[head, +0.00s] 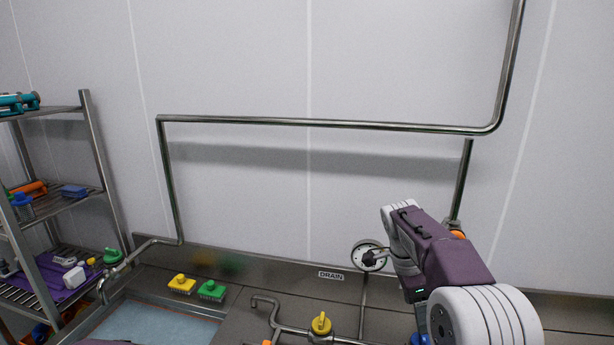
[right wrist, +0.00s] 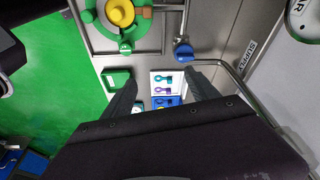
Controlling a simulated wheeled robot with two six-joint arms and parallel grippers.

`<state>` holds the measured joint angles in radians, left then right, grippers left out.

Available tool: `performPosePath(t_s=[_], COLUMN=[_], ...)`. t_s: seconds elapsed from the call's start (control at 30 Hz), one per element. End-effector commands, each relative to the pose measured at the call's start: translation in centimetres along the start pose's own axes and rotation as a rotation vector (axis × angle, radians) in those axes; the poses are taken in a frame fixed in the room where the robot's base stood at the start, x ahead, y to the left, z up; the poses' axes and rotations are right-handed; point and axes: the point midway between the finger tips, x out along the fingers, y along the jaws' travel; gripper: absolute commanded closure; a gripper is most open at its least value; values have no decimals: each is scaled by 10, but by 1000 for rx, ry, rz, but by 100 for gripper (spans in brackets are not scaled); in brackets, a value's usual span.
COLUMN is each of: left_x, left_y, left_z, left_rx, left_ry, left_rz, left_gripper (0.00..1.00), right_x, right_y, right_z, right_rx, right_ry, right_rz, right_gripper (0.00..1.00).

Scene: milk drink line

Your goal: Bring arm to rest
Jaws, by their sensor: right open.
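My right arm (head: 440,255) comes in from the lower right of the head view, in front of the wall and over the counter's right part. Its fingers cannot be made out there. In the right wrist view my right gripper (right wrist: 161,82) shows two dark fingers spread apart, with nothing between them. Beyond the fingers lies a white tray (right wrist: 155,76) with small blue and purple pieces. My left gripper is not in view.
A steel pipe (head: 320,123) runs along the wall. A round dial (head: 369,256) and a yellow valve knob (head: 320,324) stand near my right arm. Yellow (head: 181,284) and green (head: 212,291) brushes lie beside a basin (head: 150,325). A rack (head: 95,150) stands left.

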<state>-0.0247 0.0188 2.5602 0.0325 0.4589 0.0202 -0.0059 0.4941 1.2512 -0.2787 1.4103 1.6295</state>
Motion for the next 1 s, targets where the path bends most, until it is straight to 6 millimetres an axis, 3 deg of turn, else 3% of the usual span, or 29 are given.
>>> performPosePath(t_s=[0.17,0.4,0.47,0.53,0.7,1.0], left_x=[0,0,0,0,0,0], left_y=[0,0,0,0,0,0], left_z=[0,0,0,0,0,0], left_rx=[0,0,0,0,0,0], left_ry=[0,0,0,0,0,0], left_rz=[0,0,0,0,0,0], left_gripper=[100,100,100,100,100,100], right_x=[26,94,111,120,118,118], right_y=[76,188,207,211,190,190], right_z=[39,92,101,107,108,108], right_rx=[-396,-1009,-1158,-1297,-1497,-1528], right_ry=[-112,-232,-244,-228,-149,-146], right_rz=[-28,-132,-160,-211,-311,-313], right_gripper=[32,32,32,32,32,32])
